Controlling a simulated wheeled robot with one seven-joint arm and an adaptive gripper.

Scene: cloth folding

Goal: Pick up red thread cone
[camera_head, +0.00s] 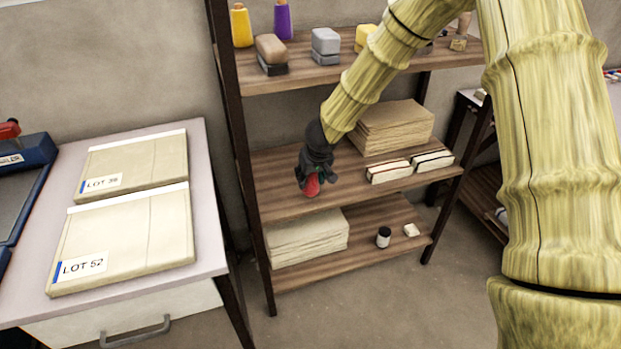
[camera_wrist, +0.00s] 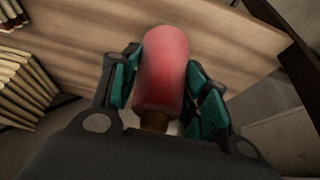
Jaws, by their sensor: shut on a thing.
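The red thread cone (camera_wrist: 162,66) is between the two teal-padded fingers of my gripper (camera_wrist: 165,90) in the wrist view. The fingers are shut on its sides, and its narrow brown end points toward the palm. In the head view the red cone (camera_head: 311,186) shows at the tip of my gripper (camera_head: 314,178), partly hidden by the fingers. It is at the left part of the middle shelf (camera_head: 280,205). I cannot tell whether the cone touches the shelf board.
Stacked brown sheets (camera_head: 395,125) and small boxes (camera_head: 388,171) stand right on the middle shelf. The upper shelf (camera_head: 300,75) holds yellow and purple cones and several blocks. A dark shelf post (camera_head: 238,150) is close left. A table (camera_head: 205,220) with LOT 39 and LOT 52 folders stands left.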

